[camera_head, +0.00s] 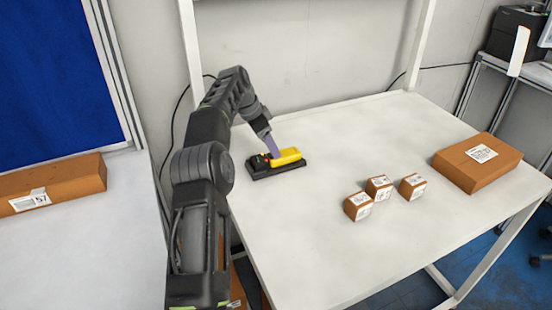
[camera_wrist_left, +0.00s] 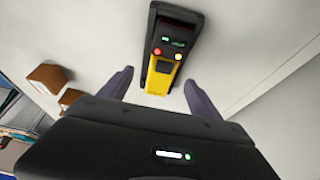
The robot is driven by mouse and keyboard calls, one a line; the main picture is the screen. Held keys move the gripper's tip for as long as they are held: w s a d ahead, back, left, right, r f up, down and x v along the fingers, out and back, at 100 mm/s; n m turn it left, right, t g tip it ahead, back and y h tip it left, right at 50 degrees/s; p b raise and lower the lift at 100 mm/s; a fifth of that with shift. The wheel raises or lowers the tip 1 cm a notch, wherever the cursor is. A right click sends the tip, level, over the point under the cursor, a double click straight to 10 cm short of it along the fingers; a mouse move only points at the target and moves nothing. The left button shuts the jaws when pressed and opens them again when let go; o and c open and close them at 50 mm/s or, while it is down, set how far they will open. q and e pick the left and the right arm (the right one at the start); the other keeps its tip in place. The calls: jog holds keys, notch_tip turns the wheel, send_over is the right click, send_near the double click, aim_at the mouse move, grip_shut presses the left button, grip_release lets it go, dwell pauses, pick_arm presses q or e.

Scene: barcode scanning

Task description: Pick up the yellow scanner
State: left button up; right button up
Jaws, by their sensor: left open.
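The yellow scanner (camera_head: 287,157) rests in its black cradle (camera_head: 262,173) on the white table, near the table's back left. My left gripper (camera_head: 273,154) is right at the scanner, with its purple fingers pointing down at it. In the left wrist view the scanner (camera_wrist_left: 161,76) lies between and ahead of the two open fingers (camera_wrist_left: 158,90), apart from both. The cradle's black end (camera_wrist_left: 178,17) and its small red and green lights show beyond it. My right gripper is in neither view.
Three small labelled boxes (camera_head: 379,188) stand mid-table, right of the scanner. A larger labelled box (camera_head: 478,162) lies at the table's right. A long box (camera_head: 53,185) sits on another surface at the left. The table's front is clear.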

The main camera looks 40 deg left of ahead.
pick_arm(q)
jog(key=shift+w+f, duration=0.1)
jog(key=shift+f, duration=0.2)
jog(key=shift+f, duration=0.1)
jog(key=shift+w+d+f+p, duration=0.1)
jog(key=shift+w+f+p, duration=0.1)
jog(key=shift+f+p, duration=0.15)
jog(key=p+x, duration=0.1)
jog(key=x, duration=0.2)
jog(key=shift+w+f+p, duration=0.1)
jog(key=shift+f+p, duration=0.15)
jog(key=shift+p, duration=0.05)
jog(key=shift+w+f, duration=0.15)
jog(key=shift+f, duration=0.2)
grip_shut()
dwell(0.4)
